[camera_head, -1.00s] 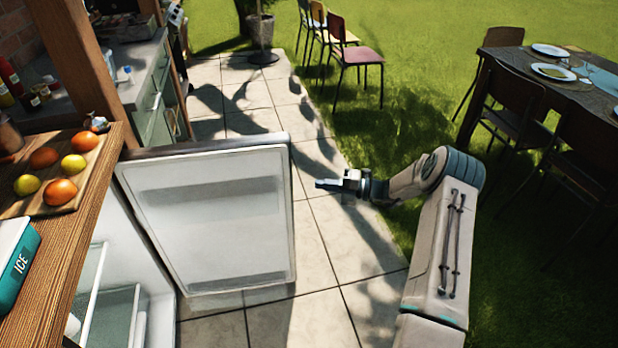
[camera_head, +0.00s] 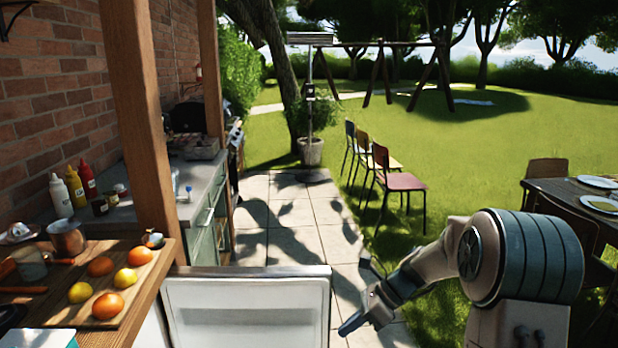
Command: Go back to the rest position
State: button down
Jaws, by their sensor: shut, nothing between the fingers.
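My gripper (camera_head: 352,324) is at the lower middle of the picture, at the end of my folded arm. It is shut and empty, with its fingers pointing down and to the left. It is just right of the open white fridge door (camera_head: 245,310) and looks apart from it, over the paved path. The lower part of the door is out of the picture.
A wooden counter (camera_head: 150,290) with a board (camera_head: 40,312) of fruit stands at the left, by a wooden post (camera_head: 150,130). Chairs (camera_head: 400,182) line the path (camera_head: 300,215). A dining table (camera_head: 560,190) is at the right. Open lawn lies beyond.

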jog(key=s+d+r+n+t+h+p, duration=0.2)
jog(key=s+r+n, duration=0.4)
jog(key=s+n, duration=0.4)
jog(key=s+d+r+n+t+h+p, duration=0.1)
jog(key=s+d+r+n+h+p, duration=0.1)
jog(key=s+d+r+n+h, duration=0.2)
jog(key=shift+s+r+n+t+h+p, duration=0.35)
jog(key=shift+s+r+n+h, duration=1.2)
jog(key=shift+s+n, duration=2.2)
jog(key=shift+s+m, duration=0.35)
